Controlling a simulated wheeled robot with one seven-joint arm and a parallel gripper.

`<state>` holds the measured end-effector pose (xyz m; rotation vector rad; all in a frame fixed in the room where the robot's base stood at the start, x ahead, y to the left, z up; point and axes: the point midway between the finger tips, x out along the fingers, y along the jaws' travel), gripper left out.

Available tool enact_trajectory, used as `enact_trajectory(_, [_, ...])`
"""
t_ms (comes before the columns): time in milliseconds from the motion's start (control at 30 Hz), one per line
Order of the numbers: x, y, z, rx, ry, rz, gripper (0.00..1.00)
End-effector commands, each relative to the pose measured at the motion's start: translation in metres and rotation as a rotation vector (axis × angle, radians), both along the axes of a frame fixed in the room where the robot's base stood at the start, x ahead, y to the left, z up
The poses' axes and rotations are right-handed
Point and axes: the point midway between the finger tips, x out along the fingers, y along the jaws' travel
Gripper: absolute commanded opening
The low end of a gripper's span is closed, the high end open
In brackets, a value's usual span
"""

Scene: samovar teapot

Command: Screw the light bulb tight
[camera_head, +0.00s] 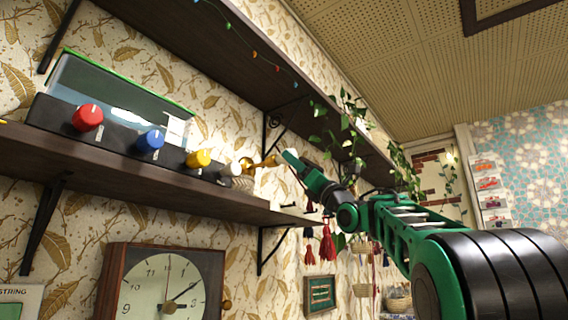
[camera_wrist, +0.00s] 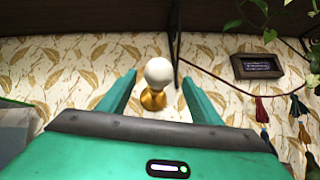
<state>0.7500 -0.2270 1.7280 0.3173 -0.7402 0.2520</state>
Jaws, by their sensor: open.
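A round white light bulb (camera_wrist: 158,72) stands on a gold-coloured fitting (camera_wrist: 153,100) in the wrist view. It shows between the two fingers of my open gripper (camera_wrist: 157,88), with a gap on each side. Neither finger visibly touches it. The bulb cannot be clearly told apart from the fingertip there. How far the bulb is seated in the fitting cannot be told.
A dark box with red (camera_head: 87,117), blue (camera_head: 150,140) and yellow (camera_head: 198,158) knobs stands on the wooden shelf (camera_head: 130,175) to the left. Another shelf (camera_head: 215,50) and hanging plants (camera_head: 350,125) are above. A clock (camera_head: 165,285) and red tassels (camera_head: 327,245) are below.

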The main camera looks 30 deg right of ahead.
Motion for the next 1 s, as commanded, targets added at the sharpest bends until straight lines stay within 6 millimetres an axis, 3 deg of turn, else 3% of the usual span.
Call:
enact_trajectory(300, [0.033, 0.008, 0.031, -0.001, 0.000, 0.004, 0.59])
enact_trajectory(767, [0.040, 0.008, 0.039, 0.002, 0.000, 0.003, 0.59])
enact_trajectory(800, [0.040, 0.008, 0.039, 0.002, 0.000, 0.003, 0.56])
enact_trajectory(967, [0.040, 0.008, 0.039, 0.002, 0.000, 0.003, 0.18])
enact_trajectory(1000, [0.040, 0.008, 0.039, 0.002, 0.000, 0.003, 0.17])
